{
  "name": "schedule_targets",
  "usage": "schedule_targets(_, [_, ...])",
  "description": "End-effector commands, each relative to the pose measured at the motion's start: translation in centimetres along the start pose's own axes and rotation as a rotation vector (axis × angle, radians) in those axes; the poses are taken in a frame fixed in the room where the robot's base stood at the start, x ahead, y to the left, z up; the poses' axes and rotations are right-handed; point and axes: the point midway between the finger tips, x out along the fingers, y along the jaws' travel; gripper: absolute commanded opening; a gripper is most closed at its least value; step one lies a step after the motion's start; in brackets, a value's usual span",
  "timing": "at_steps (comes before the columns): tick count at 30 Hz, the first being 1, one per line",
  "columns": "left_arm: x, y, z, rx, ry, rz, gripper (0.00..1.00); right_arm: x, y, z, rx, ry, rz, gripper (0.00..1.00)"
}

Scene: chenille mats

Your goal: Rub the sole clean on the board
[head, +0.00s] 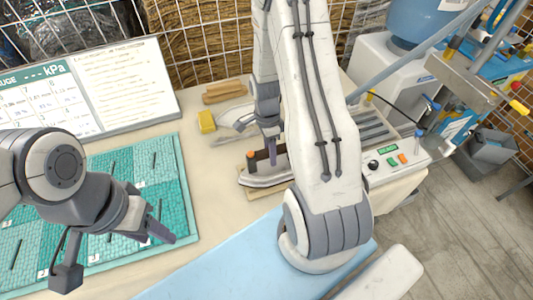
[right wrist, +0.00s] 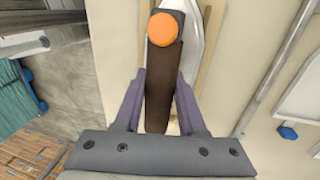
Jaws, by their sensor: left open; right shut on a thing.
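The iron has a pale metal body (head: 264,180) and a dark brown handle (right wrist: 160,85) with an orange cap (right wrist: 163,33). My right gripper (head: 269,150) is shut on the handle, one finger on each side in the right wrist view. The iron is over a wooden board (head: 262,193), whose pale strips (right wrist: 207,60) show beside the body. The sole faces down and is hidden; I cannot tell whether it touches the board. My left gripper (head: 158,227) is open and empty above the teal mat's right edge.
A teal mat (head: 155,160) lies left, before a white panel (head: 125,85). A yellow block (head: 206,121) and wooden pieces (head: 225,92) lie behind the iron. A machine with buttons (head: 400,160) stands right. A light-blue padded surface (head: 215,270) is in front.

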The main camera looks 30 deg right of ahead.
Motion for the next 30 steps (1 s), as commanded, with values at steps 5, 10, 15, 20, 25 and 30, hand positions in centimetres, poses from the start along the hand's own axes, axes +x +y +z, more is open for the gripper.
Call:
schedule_targets(5, [-0.1,0.0,0.0,0.000,0.000,0.000,0.50,-0.1,-0.1,-1.1,0.001,0.000,-0.002,0.00])
schedule_targets(10, [-0.1,0.0,0.0,0.000,0.000,0.000,0.50,0.0,-0.1,-1.7,0.000,0.001,-0.003,0.00])
schedule_targets(15, [-0.1,0.0,0.0,0.000,0.000,0.000,0.50,0.0,-0.1,-2.0,0.000,0.000,-0.003,0.00])
schedule_targets(20, [-0.2,0.0,0.0,0.000,0.000,0.000,0.50,0.0,-0.1,-2.9,0.002,0.000,-0.003,0.00])
schedule_targets(25, [-0.2,0.0,0.0,0.000,0.000,0.000,0.50,0.1,-0.1,-3.9,0.002,0.000,-0.003,0.00])
schedule_targets(30, [-0.2,0.0,0.0,0.000,0.000,0.000,0.50,0.3,-0.1,-4.8,0.000,0.001,-0.002,0.00])
